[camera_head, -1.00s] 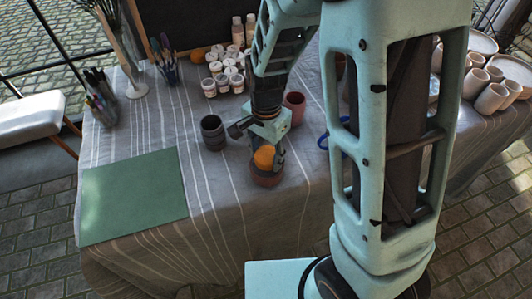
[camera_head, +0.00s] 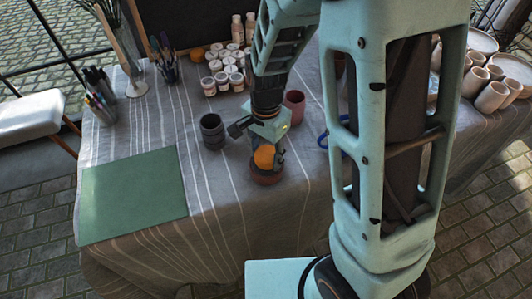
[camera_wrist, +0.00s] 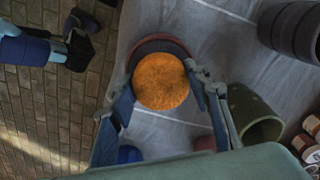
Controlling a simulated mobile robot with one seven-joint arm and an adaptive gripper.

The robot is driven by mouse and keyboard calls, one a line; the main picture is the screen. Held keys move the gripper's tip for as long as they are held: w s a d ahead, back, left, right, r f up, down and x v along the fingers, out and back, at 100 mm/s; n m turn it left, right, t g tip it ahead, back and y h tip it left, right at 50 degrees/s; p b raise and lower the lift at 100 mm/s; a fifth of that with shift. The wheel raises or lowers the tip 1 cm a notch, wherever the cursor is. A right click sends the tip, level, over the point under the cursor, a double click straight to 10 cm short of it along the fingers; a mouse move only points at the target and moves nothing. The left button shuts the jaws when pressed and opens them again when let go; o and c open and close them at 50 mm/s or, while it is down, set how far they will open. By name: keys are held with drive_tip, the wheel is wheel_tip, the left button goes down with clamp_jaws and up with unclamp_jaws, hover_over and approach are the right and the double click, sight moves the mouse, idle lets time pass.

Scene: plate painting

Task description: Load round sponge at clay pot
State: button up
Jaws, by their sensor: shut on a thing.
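The round orange sponge (camera_head: 265,157) is between the fingers of my gripper (camera_head: 274,155). In the wrist view, the fingers of my gripper (camera_wrist: 163,88) stand on both sides of the sponge (camera_wrist: 161,80), shut on it. The brown clay pot (camera_head: 266,177) stands on the table directly below the sponge, near the table's front edge. In the wrist view, the reddish rim of the clay pot (camera_wrist: 150,43) shows behind the sponge, which hides most of its opening. I cannot tell whether the sponge touches the pot.
A dark ribbed pot (camera_head: 212,131) stands left of my gripper, and a reddish cup (camera_head: 294,104) behind it. A green mat (camera_head: 133,195) lies at the left. Several paint jars (camera_head: 225,72) stand at the back. The cloth between mat and clay pot is clear.

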sight(266, 154)
drive_tip(key=shift+f, duration=0.4)
idle(1.1)
wheel_tip(266, 154, up, 7)
drive_tip(key=p, duration=0.5)
drive_tip(key=shift+r+p, duration=0.1)
drive_tip(key=shift+p, duration=0.3)
idle(0.6)
